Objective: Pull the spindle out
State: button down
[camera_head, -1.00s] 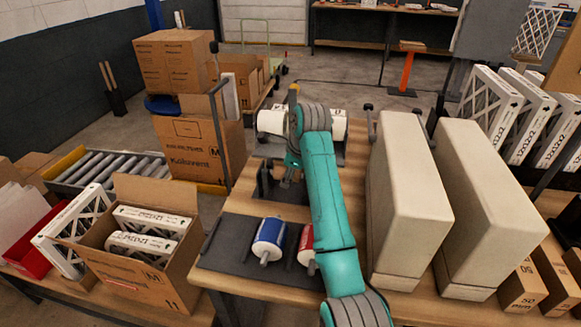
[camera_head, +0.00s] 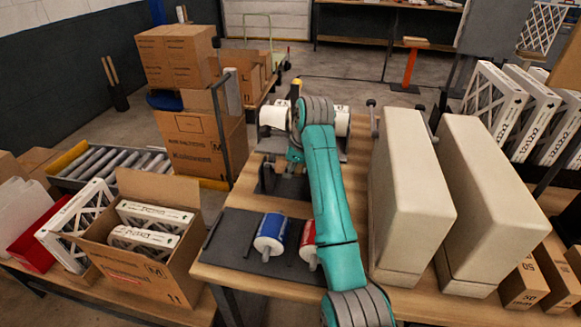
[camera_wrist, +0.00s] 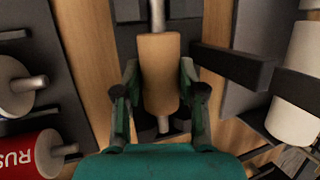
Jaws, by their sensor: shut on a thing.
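In the wrist view, a tan cylinder with a grey metal rod at its far end, which looks like the spindle (camera_wrist: 158,95), lies between the fingers of my gripper (camera_wrist: 158,72). The fingers are closed on its two sides. The rod (camera_wrist: 157,14) runs out of the top of the picture, so its far end is hidden. In the head view, my arm covers most of the gripper and the tan cylinder, over the dark stand on the wooden bench.
A blue-wrapped roll (camera_head: 271,233) and a red-wrapped roll (camera_head: 309,240) lie on a dark mat (camera_head: 228,244). White rolls (camera_head: 274,116) sit beyond. A dark bar (camera_wrist: 232,66) stands close right of the gripper. Large beige blocks (camera_head: 408,190) stand right. An open carton (camera_head: 140,270) is left.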

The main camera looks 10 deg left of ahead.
jog(key=shift+r, duration=2.95)
notch_tip(320, 180, up, 9)
dwell(0.7)
